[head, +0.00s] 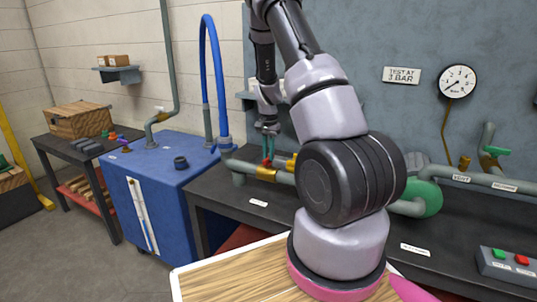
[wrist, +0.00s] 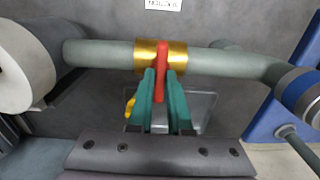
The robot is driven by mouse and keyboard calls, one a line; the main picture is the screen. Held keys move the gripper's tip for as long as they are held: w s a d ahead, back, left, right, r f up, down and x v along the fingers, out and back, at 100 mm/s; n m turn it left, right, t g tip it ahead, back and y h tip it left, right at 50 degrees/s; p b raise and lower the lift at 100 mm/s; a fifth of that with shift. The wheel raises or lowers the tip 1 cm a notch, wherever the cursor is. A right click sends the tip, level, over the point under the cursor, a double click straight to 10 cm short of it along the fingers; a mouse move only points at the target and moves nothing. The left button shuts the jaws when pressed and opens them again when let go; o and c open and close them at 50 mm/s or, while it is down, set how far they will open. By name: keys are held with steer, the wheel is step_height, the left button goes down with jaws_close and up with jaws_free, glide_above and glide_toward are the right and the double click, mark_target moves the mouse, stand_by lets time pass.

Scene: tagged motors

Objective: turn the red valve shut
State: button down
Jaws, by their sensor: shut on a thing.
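The red valve has a red lever (head: 266,161) on a brass body (head: 266,173) fitted in a grey-green pipe on the dark bench. In the wrist view the red lever (wrist: 161,65) lies across the brass body (wrist: 148,56), crosswise to the pipe (wrist: 105,54) in the picture. My gripper (head: 269,146) comes down from above. In the wrist view its teal fingers (wrist: 161,82) stand on both sides of the lever and are shut on it. The lever's lower end is partly hidden between the fingers.
A yellow handle (wrist: 130,107) is close beside my fingers. A blue cabinet (head: 175,185) with a blue hose (head: 216,75) stands left of the bench (head: 240,200). A green round motor part (head: 428,198), a gauge (head: 457,81) and a button box (head: 508,265) are to the right.

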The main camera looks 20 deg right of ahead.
steer(key=c, duration=0.8)
jaws_free()
steer(key=shift+c, duration=0.2)
step_height(320, 180, up, 11)
